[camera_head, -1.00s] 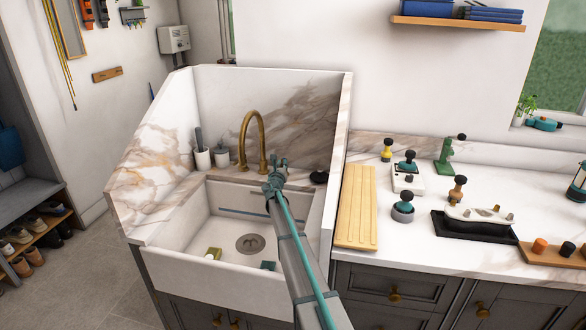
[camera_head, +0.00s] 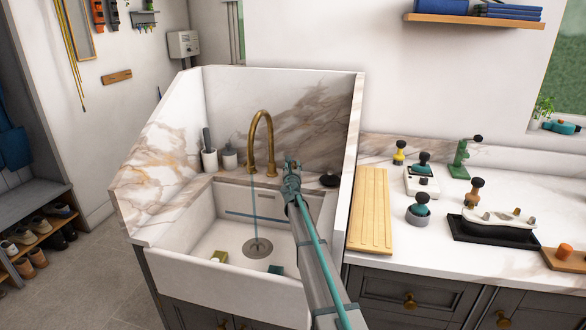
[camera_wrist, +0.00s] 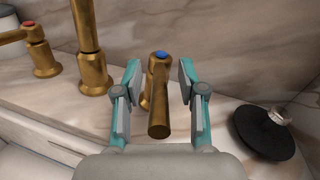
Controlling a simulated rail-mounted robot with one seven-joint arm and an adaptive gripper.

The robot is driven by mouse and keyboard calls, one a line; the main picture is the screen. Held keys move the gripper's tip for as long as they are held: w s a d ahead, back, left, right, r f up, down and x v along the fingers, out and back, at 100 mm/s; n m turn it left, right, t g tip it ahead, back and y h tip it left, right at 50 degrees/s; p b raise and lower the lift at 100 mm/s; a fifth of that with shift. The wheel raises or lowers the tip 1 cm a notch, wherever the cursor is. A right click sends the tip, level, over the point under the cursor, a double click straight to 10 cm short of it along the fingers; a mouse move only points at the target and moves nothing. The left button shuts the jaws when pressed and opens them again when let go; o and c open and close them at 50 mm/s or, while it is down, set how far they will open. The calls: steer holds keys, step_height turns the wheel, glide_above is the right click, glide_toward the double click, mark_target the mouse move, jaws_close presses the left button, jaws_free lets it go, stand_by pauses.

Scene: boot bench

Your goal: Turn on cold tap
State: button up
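The cold tap (camera_wrist: 159,100) is a brass lever with a blue cap, in the middle of the wrist view. Its lever points toward the wrist camera. My gripper (camera_wrist: 160,88) is open, with one teal-and-grey finger on each side of the tap and gaps between. In the head view my gripper (camera_head: 291,172) is at the right of the spout and hides the cold tap. The brass spout (camera_head: 262,140) stands at the sink's back; it also shows in the wrist view (camera_wrist: 90,50).
The hot tap (camera_wrist: 35,45) with a red cap is left of the spout. A black round object (camera_wrist: 262,132) lies on the ledge at right. The marble sink wall (camera_head: 353,150) rises right of my arm. A wooden board (camera_head: 371,210) lies on the counter beyond it.

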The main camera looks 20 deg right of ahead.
steer(key=v, duration=1.2)
